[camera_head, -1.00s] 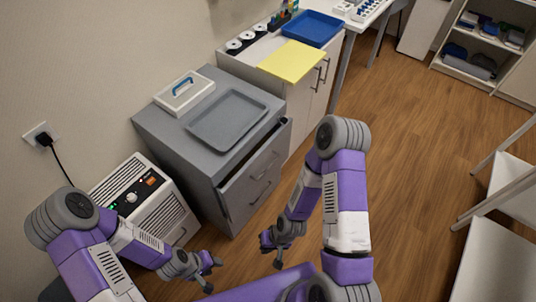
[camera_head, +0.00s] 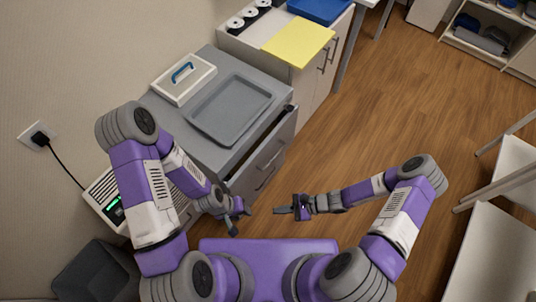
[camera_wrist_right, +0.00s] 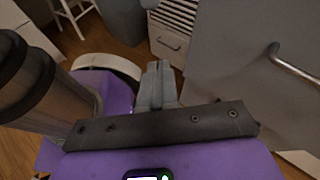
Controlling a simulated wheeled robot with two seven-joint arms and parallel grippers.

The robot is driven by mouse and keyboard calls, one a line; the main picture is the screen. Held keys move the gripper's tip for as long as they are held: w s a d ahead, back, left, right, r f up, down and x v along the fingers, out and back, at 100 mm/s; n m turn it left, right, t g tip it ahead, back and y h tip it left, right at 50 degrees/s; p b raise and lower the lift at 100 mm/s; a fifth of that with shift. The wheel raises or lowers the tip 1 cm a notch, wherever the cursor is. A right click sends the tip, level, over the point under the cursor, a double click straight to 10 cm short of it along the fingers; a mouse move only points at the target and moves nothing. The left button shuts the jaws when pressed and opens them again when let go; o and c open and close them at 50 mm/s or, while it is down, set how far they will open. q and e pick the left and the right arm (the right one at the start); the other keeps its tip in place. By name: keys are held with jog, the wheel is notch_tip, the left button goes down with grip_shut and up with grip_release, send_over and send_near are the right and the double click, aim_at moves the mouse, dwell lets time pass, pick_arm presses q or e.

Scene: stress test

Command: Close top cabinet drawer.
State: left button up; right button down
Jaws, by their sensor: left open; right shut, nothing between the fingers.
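The grey cabinet (camera_head: 212,58) stands left of centre in the head view. Its top drawer (camera_head: 262,140) is partly pulled out, with a dark gap along its upper edge. A lower drawer front with a handle shows below it. My left gripper (camera_head: 236,222) is open and empty in front of the cabinet's lower front corner. My right gripper (camera_head: 283,210) is shut and empty, over the floor in front of the drawers and apart from them. In the right wrist view its shut fingers (camera_wrist_right: 157,84) point ahead, with a grey front and metal handle (camera_wrist_right: 292,62) to the right.
A grey tray (camera_head: 230,108) and a white box with a blue handle (camera_head: 184,78) lie on the cabinet top. A white appliance (camera_head: 104,196) stands left of the cabinet. A white cabinet with a yellow sheet (camera_head: 298,42) stands behind.

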jog(key=w+d+r+m+t+y, duration=0.1)
jog(key=w+m+t+y, duration=0.1)
jog(key=w+m+t, duration=0.25)
jog(key=m+t, duration=0.5)
jog(key=t, duration=0.2)
send_near(260, 153)
jog(key=shift+g+h, duration=0.25)
jog(key=shift+h, duration=0.15)
jog(key=b+x, duration=0.1)
jog(key=x, duration=0.6)
jog(key=shift+d+r, duration=0.1)
pick_arm(q)
jog(key=shift+f, duration=0.4)
